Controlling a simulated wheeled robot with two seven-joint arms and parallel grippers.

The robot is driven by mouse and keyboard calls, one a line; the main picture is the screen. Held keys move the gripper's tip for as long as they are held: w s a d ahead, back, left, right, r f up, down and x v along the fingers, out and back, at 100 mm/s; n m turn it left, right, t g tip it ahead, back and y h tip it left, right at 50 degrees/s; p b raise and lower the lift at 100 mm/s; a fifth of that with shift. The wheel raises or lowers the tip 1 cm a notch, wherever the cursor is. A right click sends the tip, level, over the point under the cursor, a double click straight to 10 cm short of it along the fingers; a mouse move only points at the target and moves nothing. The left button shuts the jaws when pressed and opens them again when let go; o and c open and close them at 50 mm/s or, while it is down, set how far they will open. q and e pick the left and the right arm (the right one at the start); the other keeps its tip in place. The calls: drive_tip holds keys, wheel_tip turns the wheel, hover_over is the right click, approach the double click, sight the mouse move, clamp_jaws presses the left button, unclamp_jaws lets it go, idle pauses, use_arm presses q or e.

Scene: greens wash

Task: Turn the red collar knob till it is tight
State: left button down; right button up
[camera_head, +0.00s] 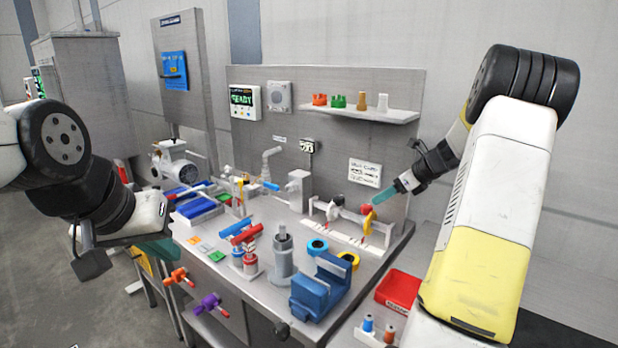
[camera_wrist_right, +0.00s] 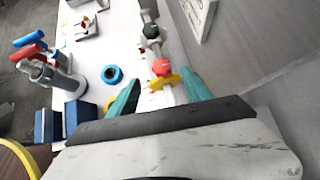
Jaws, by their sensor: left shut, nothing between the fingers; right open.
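The red collar knob (camera_head: 366,208) sits on a pale horizontal pipe at the right end of the bench. A yellow disc (camera_head: 369,220) is beside it. My right gripper (camera_head: 378,198) is open, its teal fingers close to the knob from the upper right. In the right wrist view the red knob (camera_wrist_right: 161,67) lies just beyond the fingertips, and the yellow disc (camera_wrist_right: 166,81) appears between the open fingers (camera_wrist_right: 160,88). I cannot tell whether they touch. My left gripper (camera_head: 158,248) is shut and empty at the bench's left front, partly hidden by its wrist.
A blue vise (camera_head: 320,288) and a grey cylinder (camera_head: 284,262) stand at the bench front. Blue (camera_head: 317,246) and yellow rings lie near the pipe. A wall panel rises close behind it, with a shelf (camera_head: 362,114) above. A red bin (camera_head: 398,291) is at lower right.

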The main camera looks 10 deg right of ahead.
drive_tip(key=s+a+r+n+g, duration=0.1)
drive_tip(key=s+a+r+n, duration=0.65)
drive_tip(key=a, duration=0.35)
drive_tip(key=s+a+r+n+h, duration=0.1)
drive_tip(key=s+a+n, duration=0.5)
drive_tip(key=s+n, duration=0.5)
drive_tip(key=s+a+r+n+h, duration=0.2)
drive_tip(key=s+a+n, duration=0.4)
drive_tip(key=s+n, duration=0.4)
drive_tip(key=shift+s+a+n, duration=0.15)
drive_tip(key=shift+s+n, duration=0.2)
drive_tip(key=shift+s, duration=1.75)
